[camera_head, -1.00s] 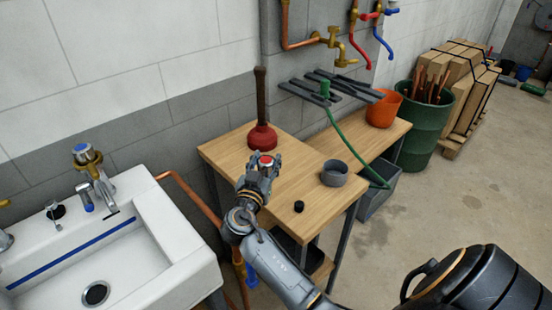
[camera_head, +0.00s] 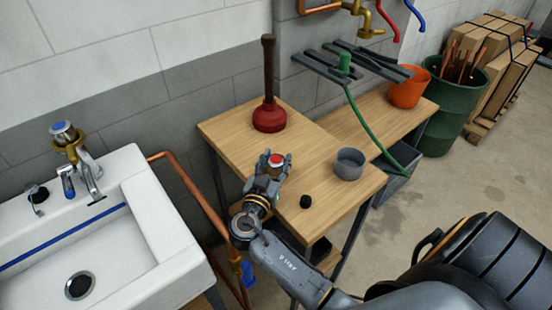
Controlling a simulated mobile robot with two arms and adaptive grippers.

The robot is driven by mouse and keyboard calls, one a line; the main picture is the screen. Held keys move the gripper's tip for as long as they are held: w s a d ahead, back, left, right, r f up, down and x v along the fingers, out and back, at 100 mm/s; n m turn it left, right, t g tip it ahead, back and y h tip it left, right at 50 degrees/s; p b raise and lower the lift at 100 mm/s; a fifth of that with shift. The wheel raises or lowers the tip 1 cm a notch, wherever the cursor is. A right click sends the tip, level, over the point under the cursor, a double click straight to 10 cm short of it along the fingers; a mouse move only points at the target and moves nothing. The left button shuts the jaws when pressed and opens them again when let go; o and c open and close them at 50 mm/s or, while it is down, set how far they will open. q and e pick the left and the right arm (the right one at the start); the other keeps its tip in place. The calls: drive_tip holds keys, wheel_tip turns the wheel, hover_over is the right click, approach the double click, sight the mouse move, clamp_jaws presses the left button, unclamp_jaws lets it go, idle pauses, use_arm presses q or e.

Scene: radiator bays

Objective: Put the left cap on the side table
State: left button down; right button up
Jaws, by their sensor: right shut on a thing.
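My right gripper (camera_head: 277,165) is shut on a small cap with a red top (camera_head: 277,159). It holds the cap over the wooden side table (camera_head: 222,129), left of the table's middle. The fingers hide the cap's lower part, so I cannot tell whether it touches the tabletop. My left gripper is not in view.
A red plunger (camera_head: 269,118) stands at the back of the table. A grey cup (camera_head: 349,164) and a small black knob-like piece (camera_head: 306,201) are right of the gripper. A white sink (camera_head: 130,262) with a tap is at left. Bare tabletop lies between them.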

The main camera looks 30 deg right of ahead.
sight(273, 167)
drive_tip(key=shift+s+a, duration=0.2)
drive_tip(key=o, duration=0.9)
drive_tip(key=shift+o, duration=1.4)
drive_tip(key=shift+w, duration=0.1)
drive_tip(key=shift+r, duration=0.15)
drive_tip(key=b+v, duration=0.1)
drive_tip(key=v, duration=0.5)
drive_tip(key=shift+a+b, duration=0.1)
drive_tip(key=shift+b, duration=0.25)
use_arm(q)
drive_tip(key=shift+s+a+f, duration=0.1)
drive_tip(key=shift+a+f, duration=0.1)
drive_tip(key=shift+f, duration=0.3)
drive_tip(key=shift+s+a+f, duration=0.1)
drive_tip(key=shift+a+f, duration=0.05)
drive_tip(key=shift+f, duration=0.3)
use_arm(e)
drive_tip(key=shift+s+a, duration=0.45)
drive_tip(key=shift+s, duration=0.05)
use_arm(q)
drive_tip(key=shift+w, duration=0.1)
